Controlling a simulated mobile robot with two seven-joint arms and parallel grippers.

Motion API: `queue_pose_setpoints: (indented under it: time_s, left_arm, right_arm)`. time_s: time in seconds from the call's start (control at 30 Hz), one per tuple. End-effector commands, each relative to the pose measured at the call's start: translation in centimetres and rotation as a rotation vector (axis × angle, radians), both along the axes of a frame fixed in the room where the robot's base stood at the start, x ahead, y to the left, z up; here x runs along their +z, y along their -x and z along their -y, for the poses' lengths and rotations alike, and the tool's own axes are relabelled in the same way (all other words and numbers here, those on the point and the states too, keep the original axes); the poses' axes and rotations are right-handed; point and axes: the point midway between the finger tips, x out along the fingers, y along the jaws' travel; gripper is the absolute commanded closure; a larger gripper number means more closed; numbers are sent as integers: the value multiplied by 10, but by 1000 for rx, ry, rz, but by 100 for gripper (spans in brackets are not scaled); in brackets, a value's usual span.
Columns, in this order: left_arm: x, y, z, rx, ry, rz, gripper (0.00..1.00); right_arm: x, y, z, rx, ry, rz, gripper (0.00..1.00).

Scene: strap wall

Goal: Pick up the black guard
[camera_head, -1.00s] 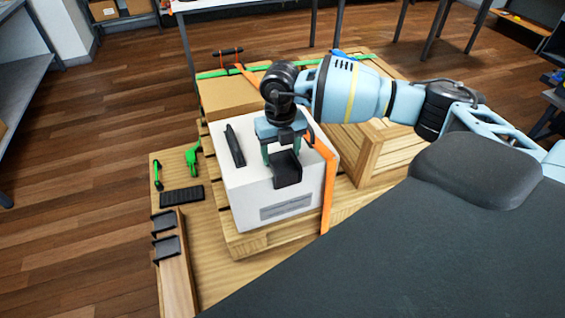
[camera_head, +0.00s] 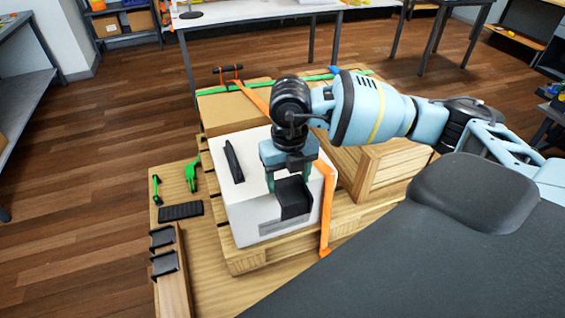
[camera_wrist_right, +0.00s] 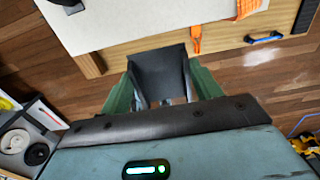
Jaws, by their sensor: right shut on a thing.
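The black guard (camera_head: 293,197) is an L-shaped dark piece. My right gripper (camera_head: 288,178) is shut on it, above the front part of the white box (camera_head: 245,208). In the right wrist view the guard (camera_wrist_right: 160,72) sits between the two green fingers of the right gripper (camera_wrist_right: 162,92), just off the white box's edge (camera_wrist_right: 140,22). The guard hides part of the box's front and label. Two similar black guards (camera_head: 162,237) (camera_head: 165,264) rest on the wooden rail at the lower left. My left gripper is not in view.
An orange strap (camera_head: 327,210) runs down the box's right side. A black bar (camera_head: 234,160) lies on the box top. A green ratchet (camera_head: 192,175) and a black ribbed pad (camera_head: 180,211) lie on the pallet board at left. A wooden crate (camera_head: 385,172) stands at right.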

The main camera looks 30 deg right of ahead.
Motion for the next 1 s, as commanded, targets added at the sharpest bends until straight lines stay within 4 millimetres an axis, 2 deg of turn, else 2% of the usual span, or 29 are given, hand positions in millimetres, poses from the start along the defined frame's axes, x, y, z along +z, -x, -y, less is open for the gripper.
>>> queue_pose_setpoints:
  time_s: [0.03,0.2,0.4,0.6,1.0]
  left_arm:
    - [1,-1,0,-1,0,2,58]
    - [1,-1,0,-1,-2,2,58]
    - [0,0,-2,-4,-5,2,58]
    - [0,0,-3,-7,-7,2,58]
    - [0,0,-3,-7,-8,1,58]
  right_arm:
    - [1,12,-4,5,-1,1,60]
    - [4,44,-15,3,0,0,60]
    - [6,68,-23,1,0,-1,60]
    - [7,78,-26,0,0,0,60]
    - [7,79,-27,-1,0,0,60]
